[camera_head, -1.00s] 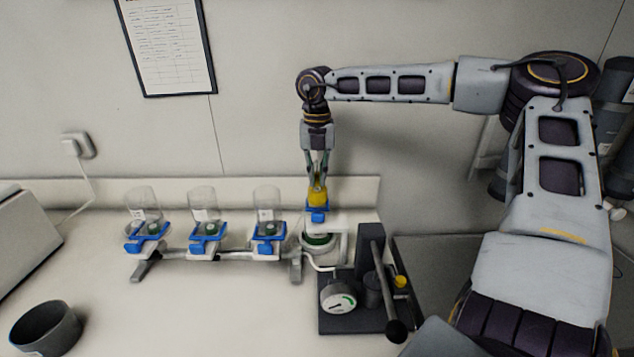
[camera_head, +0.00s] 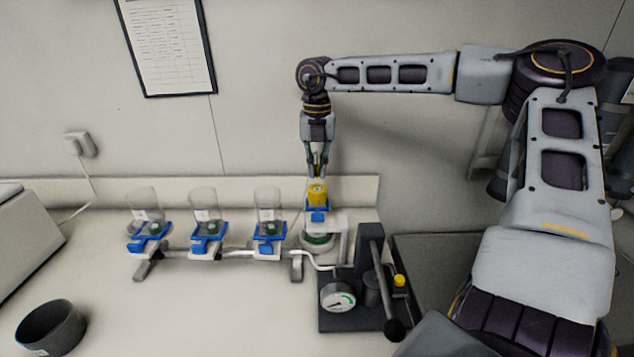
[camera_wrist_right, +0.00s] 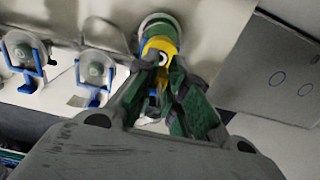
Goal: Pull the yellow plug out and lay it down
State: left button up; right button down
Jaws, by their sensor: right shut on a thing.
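The yellow plug (camera_head: 317,196) stands upright above the blue clip (camera_head: 317,215) of the rightmost holder, beside the row of clear bottles. My right gripper (camera_head: 317,174) points straight down at it from above, with its fingers close together on the plug's top. In the right wrist view the plug (camera_wrist_right: 160,44) shows at the tips of the green-padded fingers of my right gripper (camera_wrist_right: 162,68), with a dark round spot on it. A green-and-white round base lies behind it. Whether the plug's lower end is still seated is hidden. My left gripper is not in view.
Three clear bottles in blue clips (camera_head: 208,230) stand on a rail to the left. A dark stand with a gauge (camera_head: 338,297), a lever (camera_head: 383,290) and a small yellow knob (camera_head: 399,281) stands at front right. A dark bowl (camera_head: 50,328) sits front left. The counter between is clear.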

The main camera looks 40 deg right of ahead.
jog(key=shift+r, duration=0.3)
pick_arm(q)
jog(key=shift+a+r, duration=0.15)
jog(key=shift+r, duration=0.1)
pick_arm(e)
jog(key=shift+r, duration=0.1)
jog(key=shift+r, duration=0.1)
jog(key=shift+r+p, duration=0.45)
jog(key=shift+p, duration=0.05)
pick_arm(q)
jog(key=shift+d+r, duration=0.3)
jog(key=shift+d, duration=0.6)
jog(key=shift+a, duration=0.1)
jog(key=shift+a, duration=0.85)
